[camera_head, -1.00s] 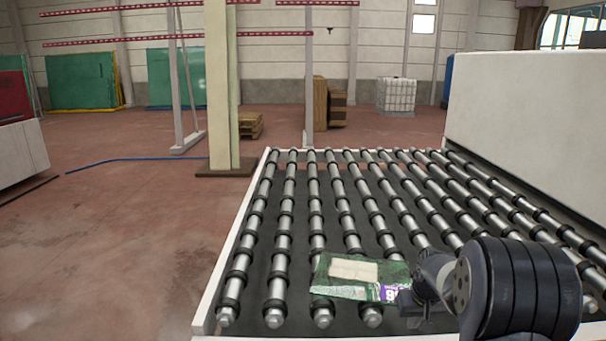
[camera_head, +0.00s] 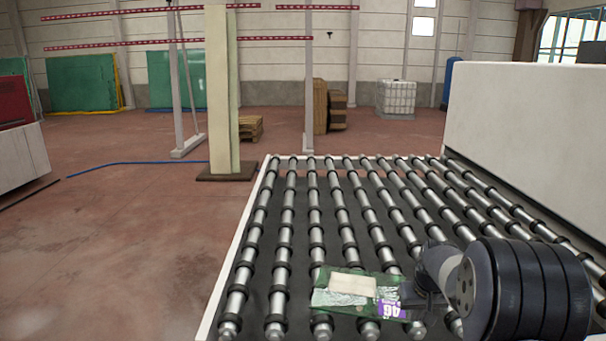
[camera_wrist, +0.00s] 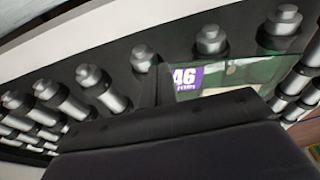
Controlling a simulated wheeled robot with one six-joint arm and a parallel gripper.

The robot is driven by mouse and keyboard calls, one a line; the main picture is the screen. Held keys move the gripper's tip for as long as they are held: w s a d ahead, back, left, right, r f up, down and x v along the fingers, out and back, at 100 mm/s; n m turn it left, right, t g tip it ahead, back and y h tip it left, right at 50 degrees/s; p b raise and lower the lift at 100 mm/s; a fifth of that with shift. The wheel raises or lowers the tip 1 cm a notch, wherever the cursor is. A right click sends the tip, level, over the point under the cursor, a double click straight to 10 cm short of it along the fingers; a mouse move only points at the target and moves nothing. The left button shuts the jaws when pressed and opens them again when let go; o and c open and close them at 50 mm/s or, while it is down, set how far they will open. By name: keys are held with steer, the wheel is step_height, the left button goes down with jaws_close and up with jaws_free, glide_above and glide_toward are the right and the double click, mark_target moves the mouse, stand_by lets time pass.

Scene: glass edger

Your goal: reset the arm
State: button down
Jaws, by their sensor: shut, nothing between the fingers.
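My arm reaches in from the lower right of the head view, over the roller conveyor (camera_head: 283,230). My gripper (camera_head: 418,306) is low over the near rollers, beside the right end of a green glass piece. In the wrist view its shut, dark finger (camera_wrist: 161,82) points up with nothing held. The green glass piece (camera_head: 388,283) lies on the rollers with a pale patch (camera_head: 352,284) and a purple label (camera_head: 390,308). The label, reading 46, also shows in the wrist view (camera_wrist: 186,79), close to the finger. Whether they touch I cannot tell.
A white machine housing (camera_head: 520,120) stands along the conveyor's right side. A pale post (camera_head: 218,90) on a dark base stands beyond its far left corner. A blue hose (camera_head: 140,162) lies on the floor. Open red floor (camera_head: 110,240) is on the left.

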mark_target(408, 321)
step_height(408, 321, down, 8)
steer(key=b, duration=0.4)
steer(key=shift+w, duration=0.3)
steer(key=w+r+p, duration=0.2)
steer(key=shift+w+r+p, duration=0.1)
steer(key=shift+p, duration=0.2)
steer(key=shift+r, duration=0.4)
